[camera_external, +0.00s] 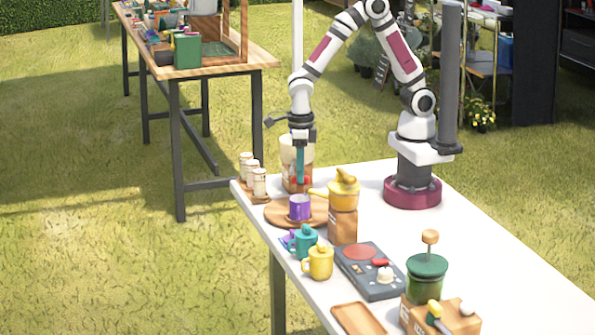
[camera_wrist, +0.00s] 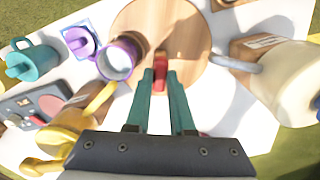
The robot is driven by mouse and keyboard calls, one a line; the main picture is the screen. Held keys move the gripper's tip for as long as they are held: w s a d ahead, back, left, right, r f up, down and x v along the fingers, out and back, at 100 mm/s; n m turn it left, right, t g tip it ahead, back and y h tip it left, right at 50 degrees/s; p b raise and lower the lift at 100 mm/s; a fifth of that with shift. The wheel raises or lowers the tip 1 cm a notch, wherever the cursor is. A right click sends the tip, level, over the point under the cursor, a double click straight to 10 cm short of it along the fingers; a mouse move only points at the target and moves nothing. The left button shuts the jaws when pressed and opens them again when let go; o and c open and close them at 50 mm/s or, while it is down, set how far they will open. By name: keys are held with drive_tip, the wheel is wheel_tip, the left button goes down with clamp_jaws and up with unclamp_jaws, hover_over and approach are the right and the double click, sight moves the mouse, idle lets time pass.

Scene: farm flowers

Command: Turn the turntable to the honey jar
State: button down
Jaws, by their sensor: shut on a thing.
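The turntable is a round wooden disc (camera_external: 283,214) near the table's far left corner; it also fills the upper middle of the wrist view (camera_wrist: 185,38). My gripper (camera_external: 300,181) points down over it. In the wrist view my gripper (camera_wrist: 160,80) has its teal fingers closed on a red knob (camera_wrist: 161,70) that stands up at the disc's near side. A purple mug (camera_external: 299,207) is at the disc's edge and shows left of the fingers in the wrist view (camera_wrist: 118,60). No jar is clearly marked as honey; several small white jars (camera_external: 259,182) stand beside the disc.
A large cream container (camera_wrist: 290,85) on a wooden base stands close right of the fingers in the wrist view. A yellow-topped pot (camera_external: 343,195), a teal mug (camera_external: 304,241), a yellow mug (camera_external: 318,262) and a grey hotplate (camera_external: 370,270) crowd the front.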

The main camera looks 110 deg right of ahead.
drive_tip(key=c, duration=0.8)
unclamp_jaws()
